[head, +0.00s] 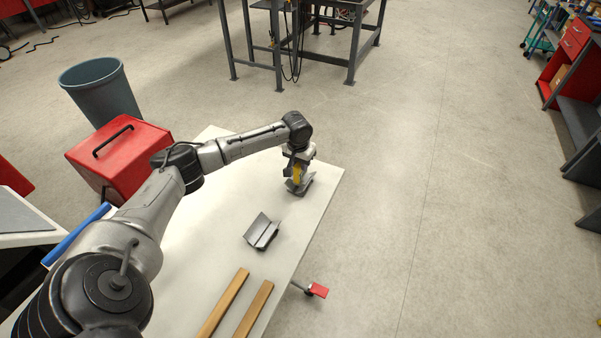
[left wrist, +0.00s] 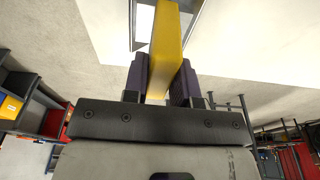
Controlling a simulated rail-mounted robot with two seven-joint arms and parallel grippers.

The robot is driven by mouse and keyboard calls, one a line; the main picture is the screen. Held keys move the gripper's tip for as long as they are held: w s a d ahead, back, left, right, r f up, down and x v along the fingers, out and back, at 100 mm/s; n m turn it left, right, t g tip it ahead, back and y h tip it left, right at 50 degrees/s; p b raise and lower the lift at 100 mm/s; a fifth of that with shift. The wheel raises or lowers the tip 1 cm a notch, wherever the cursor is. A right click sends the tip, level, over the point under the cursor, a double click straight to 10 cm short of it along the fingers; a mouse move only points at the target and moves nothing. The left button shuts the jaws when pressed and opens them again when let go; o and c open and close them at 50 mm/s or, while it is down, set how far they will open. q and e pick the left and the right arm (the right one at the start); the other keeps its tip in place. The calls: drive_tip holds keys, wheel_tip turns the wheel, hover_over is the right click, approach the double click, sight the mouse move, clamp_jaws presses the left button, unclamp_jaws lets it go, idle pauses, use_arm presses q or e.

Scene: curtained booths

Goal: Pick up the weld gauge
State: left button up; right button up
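The weld gauge appears to be the yellow bar (left wrist: 169,38), running between the two dark finger pads of my left gripper (left wrist: 165,78) in the left wrist view, with both pads against its sides. In the head view my left gripper (head: 297,168) points down near the far right corner of the table, and a bit of the yellow gauge (head: 297,173) shows at its fingers. The gauge's lower end is over or in a grey angled holder (head: 302,187); I cannot tell whether it still touches it. My right gripper is not in view.
A second grey V-shaped holder (head: 262,232) stands empty on the white table (head: 215,240). Two wooden strips (head: 240,305) lie at the near edge. A red box (head: 118,150) and a grey bin (head: 98,88) are left of the table. Open floor lies to the right.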

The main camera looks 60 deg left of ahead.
use_arm(q)
clamp_jaws()
drive_tip(key=shift+r, duration=0.1)
